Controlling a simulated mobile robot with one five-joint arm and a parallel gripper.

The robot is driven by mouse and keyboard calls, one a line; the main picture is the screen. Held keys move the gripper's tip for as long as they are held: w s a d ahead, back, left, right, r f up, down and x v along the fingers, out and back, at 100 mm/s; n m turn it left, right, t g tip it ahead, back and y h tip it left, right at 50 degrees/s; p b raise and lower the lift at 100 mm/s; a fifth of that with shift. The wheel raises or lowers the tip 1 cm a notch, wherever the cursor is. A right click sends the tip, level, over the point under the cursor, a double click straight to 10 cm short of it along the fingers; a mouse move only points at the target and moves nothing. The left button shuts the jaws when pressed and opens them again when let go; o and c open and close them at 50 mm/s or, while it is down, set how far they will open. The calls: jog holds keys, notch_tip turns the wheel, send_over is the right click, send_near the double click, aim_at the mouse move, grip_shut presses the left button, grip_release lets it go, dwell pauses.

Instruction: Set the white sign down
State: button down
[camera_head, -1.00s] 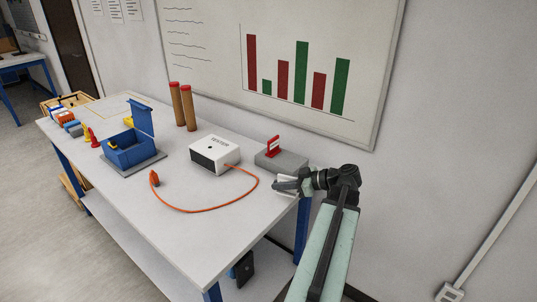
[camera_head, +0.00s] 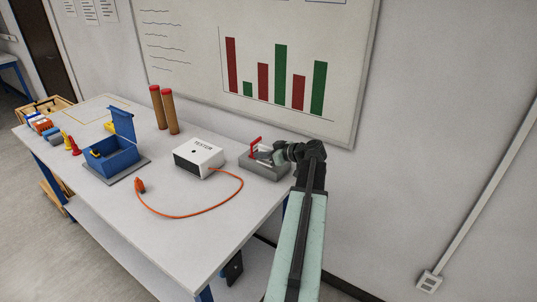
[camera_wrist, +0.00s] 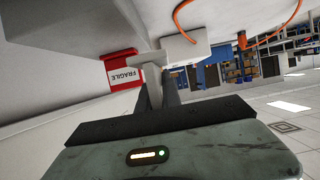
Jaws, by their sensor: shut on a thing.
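The white sign (camera_wrist: 152,60) is small and pale, with a narrow stem between the fingers in the wrist view. My gripper (camera_wrist: 157,95) is shut on it. In the head view, my gripper (camera_head: 265,156) is at the right end of the table, over the grey block (camera_head: 265,171) and right beside a red sign (camera_head: 254,146). The held sign is small and partly hidden by the gripper there. I cannot tell whether it touches the block. The red sign also shows in the wrist view (camera_wrist: 118,57), with a white FRAGILE label, just left of the held sign.
The white tester box (camera_head: 199,158) with an orange cable (camera_head: 239,190) stands left of the block. A blue open box (camera_head: 112,158) and two brown tubes (camera_head: 164,110) are farther left. The wall and whiteboard (camera_head: 190,80) are behind. The table's front is mostly clear.

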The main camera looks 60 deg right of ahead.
jog(key=d, duration=0.2)
jog(key=w+d, duration=0.1)
jog(key=d, duration=0.4)
jog(key=shift+w+f, duration=0.15)
jog(key=shift+f, duration=0.15)
jog(key=f+b, duration=0.4)
jog(key=shift+d, duration=0.2)
jog(key=shift+r, duration=0.2)
jog(key=shift+f, duration=0.15)
jog(key=c, duration=1.5)
grip_release()
jog(key=shift+c, duration=0.2)
